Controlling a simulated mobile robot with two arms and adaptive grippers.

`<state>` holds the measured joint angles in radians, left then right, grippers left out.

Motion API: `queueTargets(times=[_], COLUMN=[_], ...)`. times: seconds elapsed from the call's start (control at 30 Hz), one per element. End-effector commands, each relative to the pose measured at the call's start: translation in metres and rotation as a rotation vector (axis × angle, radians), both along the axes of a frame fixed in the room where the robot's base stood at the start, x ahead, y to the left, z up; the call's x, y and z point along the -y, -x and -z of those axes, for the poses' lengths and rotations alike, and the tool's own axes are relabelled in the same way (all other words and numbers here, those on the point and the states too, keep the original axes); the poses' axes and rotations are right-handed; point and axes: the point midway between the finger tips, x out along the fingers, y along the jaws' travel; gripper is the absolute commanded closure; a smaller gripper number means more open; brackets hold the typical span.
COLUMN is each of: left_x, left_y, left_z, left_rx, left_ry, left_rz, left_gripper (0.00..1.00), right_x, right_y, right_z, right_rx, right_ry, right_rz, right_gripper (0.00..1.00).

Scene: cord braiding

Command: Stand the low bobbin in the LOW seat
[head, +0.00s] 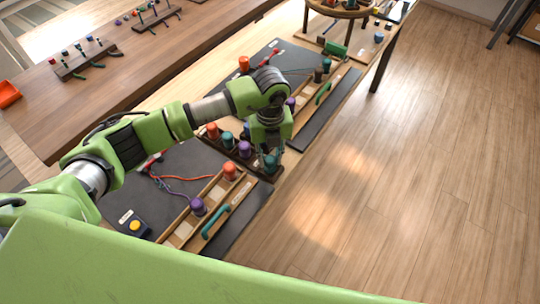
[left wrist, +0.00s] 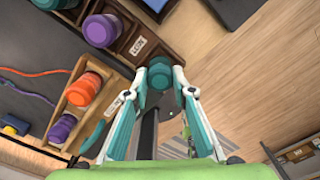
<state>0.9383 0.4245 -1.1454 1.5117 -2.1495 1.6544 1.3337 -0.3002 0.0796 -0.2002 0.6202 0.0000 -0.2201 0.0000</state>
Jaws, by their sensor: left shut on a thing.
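My left gripper (head: 267,152) is shut on a teal bobbin (head: 272,163). In the left wrist view the teal bobbin (left wrist: 160,76) sits between the two fingertips. It is at the near end of a dark rack (left wrist: 120,58), close to the seat label that appears to read LOW (left wrist: 138,47). I cannot tell whether its base touches the rack. The seat under it is hidden. My right gripper is not in view.
The rack also holds a purple bobbin (head: 245,149), a teal one (head: 228,139) and a red one (head: 212,131). A wooden tray (head: 178,234) holds an orange bobbin (head: 230,171) and a purple bobbin (head: 198,206). Cords (head: 178,179) lie on the dark mat (head: 125,185).

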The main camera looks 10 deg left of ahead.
Motion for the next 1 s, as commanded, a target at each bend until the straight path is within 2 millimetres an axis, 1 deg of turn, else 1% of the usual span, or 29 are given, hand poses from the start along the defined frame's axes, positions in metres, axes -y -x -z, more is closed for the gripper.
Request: queueTargets(times=[0.37,0.4,0.47,0.73,0.83,0.93,1.0], left_x=[0.0,0.0,0.0,0.0,0.0,0.0,0.0], left_y=[0.0,0.0,0.0,0.0,0.0,-0.002,-0.002], left_z=[0.002,0.002,0.002,0.003,0.001,-0.009,-0.02], left_rx=[0.0,0.001,0.0,0.0,0.001,0.004,0.005], left_ry=[0.0,0.0,0.0,0.0,0.001,0.002,0.001], left_rz=[0.0,0.0,0.0,0.0,0.0,0.0,0.001], left_gripper=[0.98,0.71,0.57,0.57,0.57,0.57,0.57], right_x=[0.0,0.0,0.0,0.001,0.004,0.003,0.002], right_y=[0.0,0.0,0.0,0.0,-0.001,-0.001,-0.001], right_z=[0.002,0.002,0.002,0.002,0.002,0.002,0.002], right_rx=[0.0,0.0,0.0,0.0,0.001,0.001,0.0], right_ry=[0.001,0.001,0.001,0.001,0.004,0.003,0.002], right_rz=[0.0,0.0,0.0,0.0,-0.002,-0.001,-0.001], right_gripper=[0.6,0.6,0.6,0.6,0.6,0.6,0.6])
